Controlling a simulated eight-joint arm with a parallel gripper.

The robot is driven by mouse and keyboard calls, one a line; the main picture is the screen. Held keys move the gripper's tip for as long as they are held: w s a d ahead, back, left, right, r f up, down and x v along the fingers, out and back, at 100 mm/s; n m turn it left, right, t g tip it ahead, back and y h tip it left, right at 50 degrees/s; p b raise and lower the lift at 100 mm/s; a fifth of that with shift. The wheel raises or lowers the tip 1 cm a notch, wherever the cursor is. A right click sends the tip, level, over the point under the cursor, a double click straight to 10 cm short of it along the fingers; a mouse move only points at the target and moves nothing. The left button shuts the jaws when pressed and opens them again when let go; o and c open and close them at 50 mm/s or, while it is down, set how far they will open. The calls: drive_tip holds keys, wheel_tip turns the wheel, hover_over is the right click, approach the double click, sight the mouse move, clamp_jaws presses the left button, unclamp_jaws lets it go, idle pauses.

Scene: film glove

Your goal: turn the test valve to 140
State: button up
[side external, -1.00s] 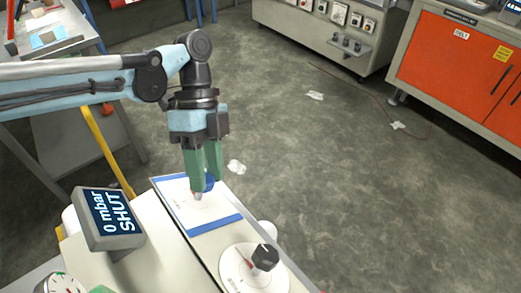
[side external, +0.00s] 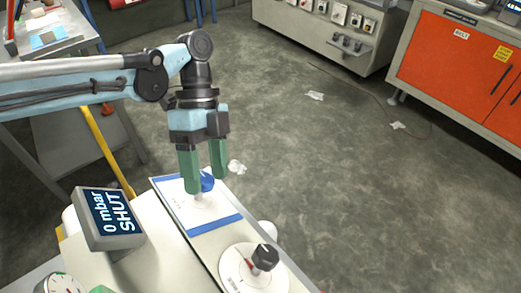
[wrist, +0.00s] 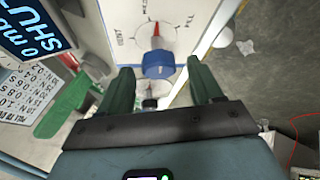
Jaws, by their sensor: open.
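A blue knob (side external: 207,182) stands on a white plate (side external: 215,215) with blue edges on the bench top. My gripper (side external: 205,184) has two green fingers, spread open and pointing down at the knob. In the wrist view the knob lies in line with the gap between the fingertips; contact cannot be made out. A tilted display (side external: 112,217) reads "0 mbar SHUT".
A black knob (side external: 265,257) stands on a round white dial (side external: 240,275) at the bench's front right. A round gauge (side external: 62,284) is at the lower left. A yellow pole (side external: 105,150) rises behind the display. Open floor lies to the right.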

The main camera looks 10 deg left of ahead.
drive_tip(key=v, duration=0.7)
drive_tip(key=shift+r, duration=0.2)
drive_tip(key=shift+w, duration=0.1)
wheel_tip(320, 180, up, 5)
drive_tip(key=s+n+t, duration=0.3)
drive_tip(key=n+t, duration=0.2)
drive_tip(key=n, duration=0.4)
drive_tip(key=f, duration=0.3)
drive_tip(key=s+f, duration=0.1)
drive_tip(key=f, duration=0.7)
drive_tip(key=shift+s+d+f, duration=0.1)
drive_tip(key=shift+s+f, duration=0.1)
drive_tip(key=shift+s, duration=0.2)
drive_tip(key=c, duration=1.1)
drive_tip(key=shift+o, duration=0.2)
